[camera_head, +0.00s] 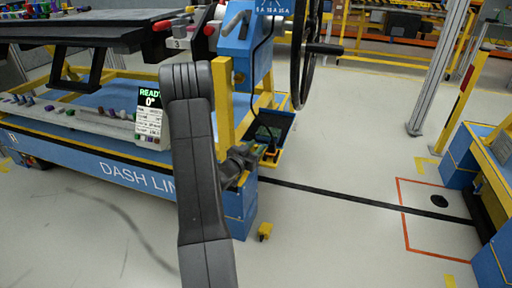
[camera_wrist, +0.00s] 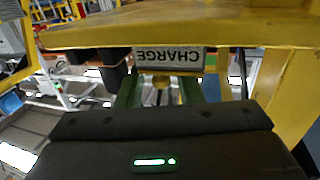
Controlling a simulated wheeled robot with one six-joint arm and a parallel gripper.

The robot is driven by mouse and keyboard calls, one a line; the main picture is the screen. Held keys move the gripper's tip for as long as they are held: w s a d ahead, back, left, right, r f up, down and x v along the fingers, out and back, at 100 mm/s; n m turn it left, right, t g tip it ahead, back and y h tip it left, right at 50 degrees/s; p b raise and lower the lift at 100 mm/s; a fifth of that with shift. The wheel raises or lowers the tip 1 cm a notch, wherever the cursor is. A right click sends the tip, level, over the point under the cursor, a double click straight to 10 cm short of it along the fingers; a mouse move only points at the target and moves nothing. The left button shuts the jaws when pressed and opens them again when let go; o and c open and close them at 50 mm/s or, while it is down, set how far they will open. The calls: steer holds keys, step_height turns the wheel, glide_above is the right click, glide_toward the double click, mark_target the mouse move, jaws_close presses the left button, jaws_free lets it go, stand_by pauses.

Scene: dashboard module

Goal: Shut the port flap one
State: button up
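My gripper (camera_head: 262,153) is at the end of my dark arm, close to the right end of the blue and yellow dash line stand. In the wrist view my gripper (camera_wrist: 160,94) shows two greenish fingers standing apart, with nothing clearly held between them. Just beyond the fingers, a white CHARGE label (camera_wrist: 168,57) appears upside down under a yellow beam. A small yellowish part sits by the label between the fingers. I cannot tell which part is port flap one, or whether it is open; the gripper and stand partly hide this area.
A dark tray (camera_head: 273,125) is beside the gripper on the stand. A black steering wheel (camera_head: 305,50) stands above it. A yellow beam (camera_wrist: 200,22) crosses close over the fingers. A READY display (camera_head: 149,115) is left of my arm. Open floor lies to the right.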

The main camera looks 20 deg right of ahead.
steer(key=p+v, duration=0.2)
steer(key=v, duration=1.1)
steer(key=shift+s+a, duration=0.1)
steer(key=b+x, duration=0.2)
steer(key=x, duration=1.1)
steer(key=shift+w+d+r, duration=0.1)
steer(key=shift+w+d, duration=0.2)
steer(key=shift+a, duration=0.1)
